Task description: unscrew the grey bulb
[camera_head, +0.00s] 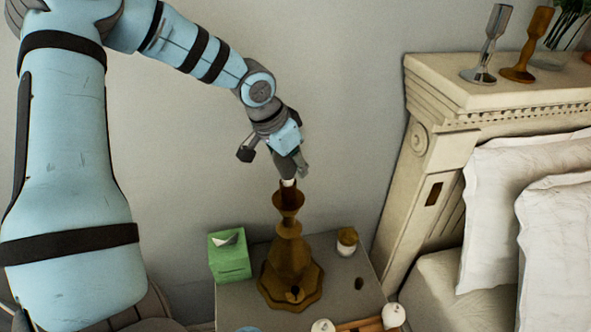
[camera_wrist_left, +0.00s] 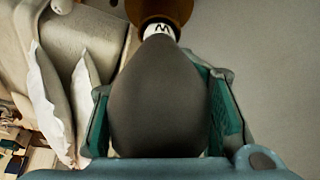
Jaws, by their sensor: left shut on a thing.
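The grey bulb (camera_wrist_left: 160,100) fills the middle of the left wrist view, with a white marked collar (camera_wrist_left: 158,31) at its narrow end. The collar points at the brown lamp top (camera_wrist_left: 158,9). My left gripper (camera_head: 290,170) is shut on the bulb, with a green-padded finger on either side of its wide part. In the head view the gripper is above the brass-brown lamp (camera_head: 290,255), and the white collar (camera_head: 288,183) shows just over the lamp's cup. I cannot tell how deep the bulb sits in the socket. My right gripper is not in view.
The lamp stands upright on a small grey table (camera_head: 335,285). A green tissue box (camera_head: 229,258) is left of it, a small brown-topped jar (camera_head: 347,240) right. Two white round items (camera_head: 393,315) are at the front. The bed's headboard (camera_head: 420,165) and pillows (camera_head: 515,200) are right.

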